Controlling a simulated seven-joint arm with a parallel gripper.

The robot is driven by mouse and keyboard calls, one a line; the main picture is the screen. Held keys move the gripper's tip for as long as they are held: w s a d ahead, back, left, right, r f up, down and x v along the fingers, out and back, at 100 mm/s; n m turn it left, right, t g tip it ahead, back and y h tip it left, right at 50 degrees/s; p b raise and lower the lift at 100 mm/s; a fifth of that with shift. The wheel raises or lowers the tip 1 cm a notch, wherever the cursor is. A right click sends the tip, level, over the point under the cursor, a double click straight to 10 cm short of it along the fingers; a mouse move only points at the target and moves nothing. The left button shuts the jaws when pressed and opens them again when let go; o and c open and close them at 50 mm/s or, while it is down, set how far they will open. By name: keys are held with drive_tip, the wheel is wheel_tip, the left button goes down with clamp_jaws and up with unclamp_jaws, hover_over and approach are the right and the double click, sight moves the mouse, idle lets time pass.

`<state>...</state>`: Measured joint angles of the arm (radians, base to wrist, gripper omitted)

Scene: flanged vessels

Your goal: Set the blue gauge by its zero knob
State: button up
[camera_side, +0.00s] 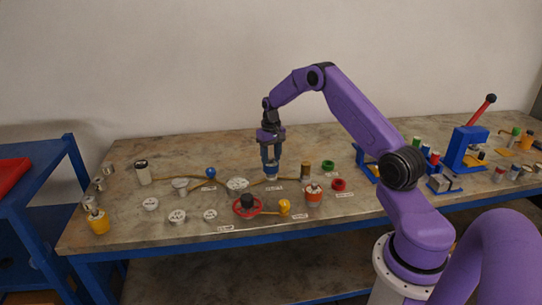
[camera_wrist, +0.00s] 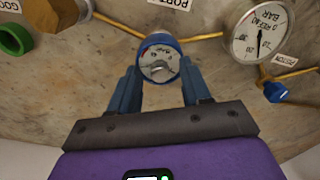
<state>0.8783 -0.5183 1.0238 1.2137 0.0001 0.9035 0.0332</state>
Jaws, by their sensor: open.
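The blue gauge (camera_wrist: 160,62) has a round blue rim and a pale face, and sits on a brass pipe in the wrist view. A small grey metal piece on its lower face may be the zero knob (camera_wrist: 160,70); the dial marks are too small to read. My gripper (camera_wrist: 160,84) is open, with one blue finger on each side of the gauge's near part. I cannot tell whether the fingers touch it. In the side view my gripper (camera_side: 271,171) points straight down over the pipe line, and its fingers largely hide the gauge.
A larger white-faced gauge (camera_wrist: 258,32) and a blue knob (camera_wrist: 276,92) stand to the right in the wrist view. A brass fitting (camera_side: 305,170) and green ring (camera_side: 329,166) stand right of my gripper in the side view.

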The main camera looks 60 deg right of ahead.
clamp_jaws()
drive_tip(key=shift+n, duration=0.3)
drive_tip(key=n, duration=1.1)
idle(0.4)
drive_tip(key=shift+n, duration=0.3)
